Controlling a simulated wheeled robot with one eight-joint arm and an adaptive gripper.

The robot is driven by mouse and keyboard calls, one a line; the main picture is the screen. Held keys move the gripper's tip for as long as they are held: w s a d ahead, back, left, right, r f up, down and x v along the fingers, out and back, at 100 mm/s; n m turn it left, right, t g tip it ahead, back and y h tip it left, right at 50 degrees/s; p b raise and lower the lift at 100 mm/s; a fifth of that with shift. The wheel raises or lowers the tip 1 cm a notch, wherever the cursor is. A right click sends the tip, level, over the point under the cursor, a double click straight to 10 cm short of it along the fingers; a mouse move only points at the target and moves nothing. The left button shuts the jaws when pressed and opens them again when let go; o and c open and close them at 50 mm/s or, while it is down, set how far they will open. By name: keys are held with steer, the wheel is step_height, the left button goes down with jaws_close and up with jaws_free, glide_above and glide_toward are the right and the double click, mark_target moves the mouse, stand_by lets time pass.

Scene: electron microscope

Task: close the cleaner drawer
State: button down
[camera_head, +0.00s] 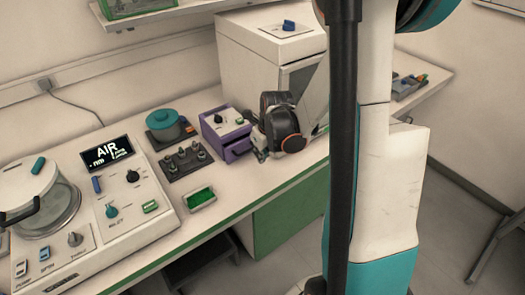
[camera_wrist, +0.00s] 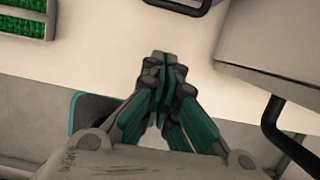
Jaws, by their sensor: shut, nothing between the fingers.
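The cleaner is a small white and purple box (camera_head: 222,125) with a dark knob, on the bench in the head view. Its purple drawer (camera_head: 237,150) appears to stick out at the front. My gripper (camera_head: 262,156) is just right of the drawer and partly hidden by my dark wrist. In the wrist view my gripper (camera_wrist: 162,58) has its fingertips together and empty, over the bench's front edge, apart from the purple edge.
A large white cabinet (camera_head: 255,65) stands behind my wrist; its dark handle (camera_wrist: 275,125) shows at right in the wrist view. A green-filled tray (camera_head: 202,198), a dark plate with several knobs (camera_head: 170,165) and a teal-lidded pot (camera_head: 163,120) sit left of the drawer.

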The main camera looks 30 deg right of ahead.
steer(key=b+x, duration=0.1)
steer(key=x, duration=0.2)
steer(key=shift+w+f, duration=0.1)
steer(key=shift+w, duration=0.15)
steer(key=shift+w+a+f+b, duration=0.15)
steer(key=shift+w+b, duration=0.25)
steer(key=shift+w, duration=1.25)
steer(key=shift+w, duration=1.25)
